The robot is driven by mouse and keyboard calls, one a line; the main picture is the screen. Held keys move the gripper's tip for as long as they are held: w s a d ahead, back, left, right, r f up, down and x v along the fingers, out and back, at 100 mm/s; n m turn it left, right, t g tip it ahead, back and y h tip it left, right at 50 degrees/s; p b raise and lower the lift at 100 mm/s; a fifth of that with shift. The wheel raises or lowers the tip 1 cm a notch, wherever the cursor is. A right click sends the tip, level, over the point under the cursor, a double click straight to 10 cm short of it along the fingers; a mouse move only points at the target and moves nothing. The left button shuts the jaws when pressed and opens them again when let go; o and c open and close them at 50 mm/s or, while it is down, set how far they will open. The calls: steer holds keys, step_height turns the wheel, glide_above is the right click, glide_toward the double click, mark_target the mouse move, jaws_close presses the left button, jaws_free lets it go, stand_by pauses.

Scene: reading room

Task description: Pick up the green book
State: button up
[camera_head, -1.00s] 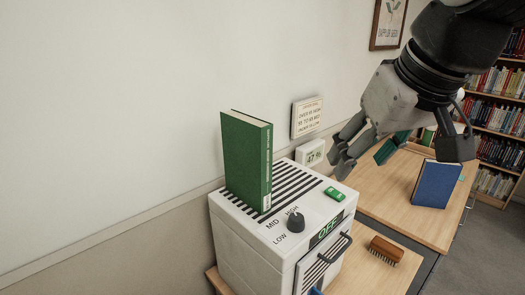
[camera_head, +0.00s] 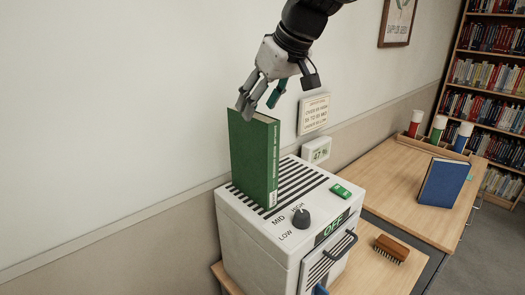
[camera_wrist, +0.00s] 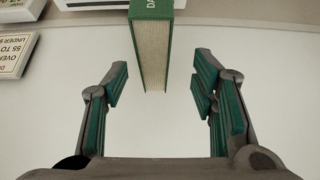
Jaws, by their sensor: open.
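The green book (camera_head: 254,160) stands upright on the slotted top of a white machine (camera_head: 246,246) in the head view. My gripper (camera_head: 259,94) is open at the top edge of the book. In the wrist view the book (camera_wrist: 151,50) shows at the top middle, its pale page edges toward the camera. My gripper's fingers (camera_wrist: 159,98) stand apart there, one on each side of the book's line, with nothing between the fingertips that I can see touching. Whether the fingers reach past the book's edge is unclear.
The machine has a dial (camera_head: 301,218), a green switch (camera_head: 340,191) and an OFF display. A sign (camera_head: 314,114) and humidity display (camera_head: 317,151) hang on the wall behind.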

mark_target(252, 125)
steer(key=shift+w+d+p+x, duration=0.15)
steer(key=shift+p+x, duration=0.3)
steer(key=shift+x, duration=1.45)
steer(key=shift+w+d+p+x, duration=0.15)
steer(key=shift+p+x, duration=0.25)
steer(key=shift+x, duration=1.5)
steer(key=shift+s, duration=0.15)
jaws_close()
